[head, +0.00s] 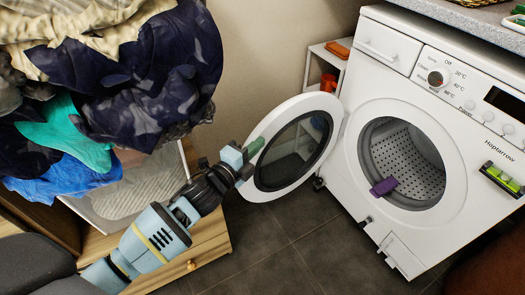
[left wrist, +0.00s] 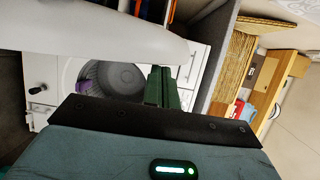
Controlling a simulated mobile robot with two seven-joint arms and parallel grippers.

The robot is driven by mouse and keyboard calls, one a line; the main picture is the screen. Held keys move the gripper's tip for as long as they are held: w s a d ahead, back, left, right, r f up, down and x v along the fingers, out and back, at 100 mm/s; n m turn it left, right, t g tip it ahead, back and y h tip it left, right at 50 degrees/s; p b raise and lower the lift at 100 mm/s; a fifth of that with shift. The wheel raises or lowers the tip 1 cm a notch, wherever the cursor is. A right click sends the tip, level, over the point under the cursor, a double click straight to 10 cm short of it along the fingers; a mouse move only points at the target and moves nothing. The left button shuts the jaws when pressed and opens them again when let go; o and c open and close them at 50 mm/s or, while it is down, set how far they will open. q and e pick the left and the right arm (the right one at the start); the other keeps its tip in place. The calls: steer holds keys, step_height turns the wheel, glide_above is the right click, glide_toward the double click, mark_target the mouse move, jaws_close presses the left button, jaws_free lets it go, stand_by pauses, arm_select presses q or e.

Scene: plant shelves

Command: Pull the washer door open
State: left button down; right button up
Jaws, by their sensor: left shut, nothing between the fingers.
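The white washer (head: 395,225) stands at the right in the head view. Its round door (head: 277,195) is swung wide open to the left, and the perforated drum (head: 410,165) shows. My left gripper (head: 256,146) is at the outer left edge of the door, with its green fingers closed and empty. I cannot tell whether they touch the rim. In the left wrist view the shut fingers (left wrist: 162,86) lie beside the pale door edge (left wrist: 110,38), with the drum beyond. My right gripper is not in view.
A purple cloth (head: 383,186) hangs over the drum's lower lip. A big heap of clothes (head: 100,80) fills the upper left, above a wooden drawer unit (head: 205,240). A small white shelf (head: 318,55) stands behind the door. Dark tiled floor (head: 310,245) is clear below the door.

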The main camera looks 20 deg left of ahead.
arm_select(q)
steer(key=shift+w+a, duration=0.45)
steer(key=shift+a, duration=0.35)
steer(key=shift+s+d, duration=0.1)
steer(key=shift+d, duration=0.05)
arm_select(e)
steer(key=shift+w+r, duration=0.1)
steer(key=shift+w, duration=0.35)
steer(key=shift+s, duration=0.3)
